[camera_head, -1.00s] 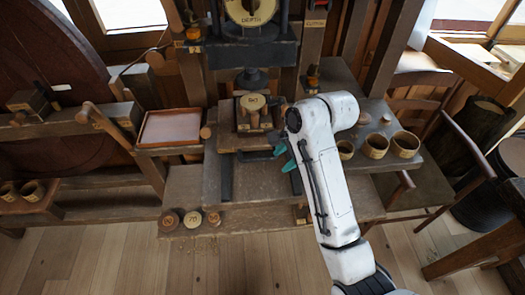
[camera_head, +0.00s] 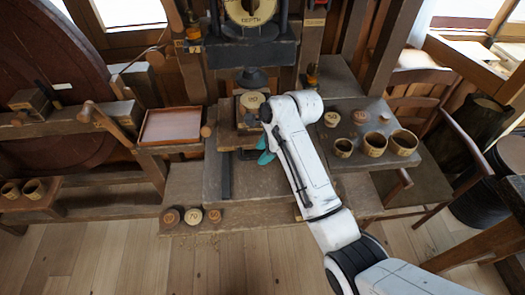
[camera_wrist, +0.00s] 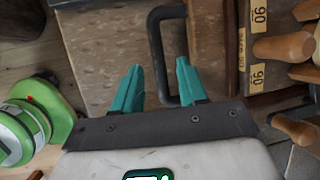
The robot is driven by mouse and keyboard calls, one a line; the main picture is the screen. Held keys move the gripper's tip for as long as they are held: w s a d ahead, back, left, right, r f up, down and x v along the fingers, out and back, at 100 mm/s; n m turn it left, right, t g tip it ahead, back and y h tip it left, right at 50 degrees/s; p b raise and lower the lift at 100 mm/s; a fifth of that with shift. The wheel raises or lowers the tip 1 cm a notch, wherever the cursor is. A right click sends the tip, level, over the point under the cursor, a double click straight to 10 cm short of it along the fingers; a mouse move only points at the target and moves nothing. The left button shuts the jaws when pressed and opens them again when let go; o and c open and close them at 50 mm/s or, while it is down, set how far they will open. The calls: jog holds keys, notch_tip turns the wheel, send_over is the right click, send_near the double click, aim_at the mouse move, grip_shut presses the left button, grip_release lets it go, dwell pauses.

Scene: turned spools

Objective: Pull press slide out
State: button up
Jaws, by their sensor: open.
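The press slide (camera_head: 228,137) is a wooden board under the press, with a round-topped piece (camera_head: 252,102) standing on it. In the wrist view a dark U-shaped handle (camera_wrist: 158,48) projects from a wooden face (camera_wrist: 207,40), which appears to be the slide's front. My gripper (camera_wrist: 159,66) is open. Its teal fingers appear on either side of the handle's long bar, with the right finger seemingly inside the loop. Contact cannot be told.
The dark press head (camera_head: 252,52) stands above the slide. A shallow tray (camera_head: 172,126) is at left. Several cups, including one (camera_head: 404,143), stand on the right shelf. Round pieces (camera_head: 193,216) sit on the lower step. Pegs (camera_wrist: 285,47) show in the wrist view.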

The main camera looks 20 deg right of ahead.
jog(key=shift+w+a+f, duration=0.15)
jog(key=shift+a+f, duration=0.05)
jog(key=shift+f, duration=0.4)
jog(key=shift+c, duration=0.4)
grip_shut()
